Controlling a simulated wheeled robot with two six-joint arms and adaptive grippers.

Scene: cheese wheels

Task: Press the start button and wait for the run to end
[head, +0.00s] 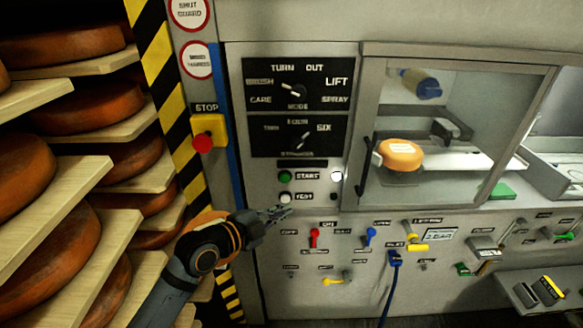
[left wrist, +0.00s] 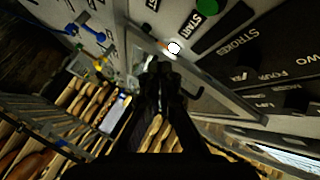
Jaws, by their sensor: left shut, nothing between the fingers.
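The green start button (head: 284,176) sits on the grey machine panel beside its START label, above a white test button (head: 284,197). A round white lamp (head: 336,176) to the right of the label looks lit. My left gripper (head: 283,213) is shut and empty, its tips just below the test button in the head view. In the left wrist view the shut fingers (left wrist: 160,72) point up the picture, apart from the green button (left wrist: 207,7) and the bright lamp (left wrist: 173,48). My right gripper is not in view.
Black mode and strokes dial plates (head: 297,85) are above the buttons. A red stop button (head: 203,143) is to the left. A glass-fronted chamber (head: 455,130) holds an orange cheese wheel (head: 400,154). Coloured valves are below. Shelves of cheese wheels (head: 65,45) stand left.

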